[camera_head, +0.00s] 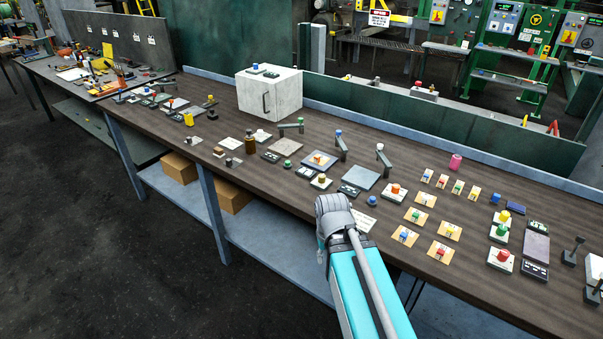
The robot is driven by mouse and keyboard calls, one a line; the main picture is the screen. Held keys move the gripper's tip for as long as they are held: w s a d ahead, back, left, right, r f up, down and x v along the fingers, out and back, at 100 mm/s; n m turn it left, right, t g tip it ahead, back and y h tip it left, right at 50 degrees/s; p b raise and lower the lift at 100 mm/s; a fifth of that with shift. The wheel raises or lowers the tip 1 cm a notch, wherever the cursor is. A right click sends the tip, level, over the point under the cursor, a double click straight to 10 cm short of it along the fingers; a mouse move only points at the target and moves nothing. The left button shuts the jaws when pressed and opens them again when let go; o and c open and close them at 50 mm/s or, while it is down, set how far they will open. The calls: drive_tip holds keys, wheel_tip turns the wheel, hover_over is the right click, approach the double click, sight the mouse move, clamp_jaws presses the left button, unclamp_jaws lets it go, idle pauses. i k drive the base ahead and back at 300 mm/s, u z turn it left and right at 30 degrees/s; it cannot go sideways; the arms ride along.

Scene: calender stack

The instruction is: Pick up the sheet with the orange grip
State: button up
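Several small tan sheets with coloured grips lie on the right half of the brown bench. The lowest sheet (431,254) has a reddish grip. The grips are too small to tell for certain which is orange. My teal and grey arm reaches up from the bottom to the bench's front edge, left of these sheets. My gripper's fingers do not show.
The brown bench (240,190) carries a white cabinet (285,97), upright levers, a grey plate (362,178) and a white base with an orange-red knob (388,195). A pink cylinder (455,162) stands behind the sheets. Button boxes and a dark plate (536,247) crowd the right.

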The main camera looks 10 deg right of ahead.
sight(318, 160)
drive_tip(key=k, duration=0.65)
drive_tip(key=u, duration=0.3)
drive_tip(key=i, duration=1.5)
drive_tip(key=z, duration=0.65)
